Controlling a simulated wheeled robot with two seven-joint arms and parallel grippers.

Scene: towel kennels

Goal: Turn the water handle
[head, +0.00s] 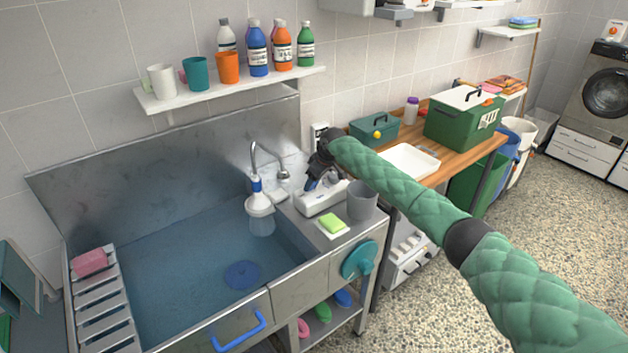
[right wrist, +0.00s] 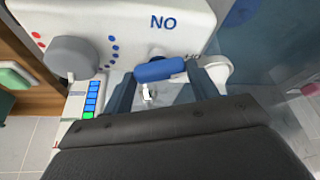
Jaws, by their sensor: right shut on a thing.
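The blue water handle (right wrist: 160,70) shows in the right wrist view, on a white water unit (right wrist: 120,15) with a grey knob (right wrist: 72,58), red and blue dots and the letters NO. My right gripper (right wrist: 166,86) is shut on the blue handle, with a finger at each end of it. In the head view the right gripper (head: 312,182) comes down on the white unit (head: 322,199), beside the faucet (head: 256,165) at the sink's back right corner. The gripper and arm hide the handle there. My left gripper is out of view.
The steel sink (head: 170,270) holds water. A shelf (head: 230,90) with cups and bottles hangs above. A wooden table (head: 455,160) with boxes is at right.

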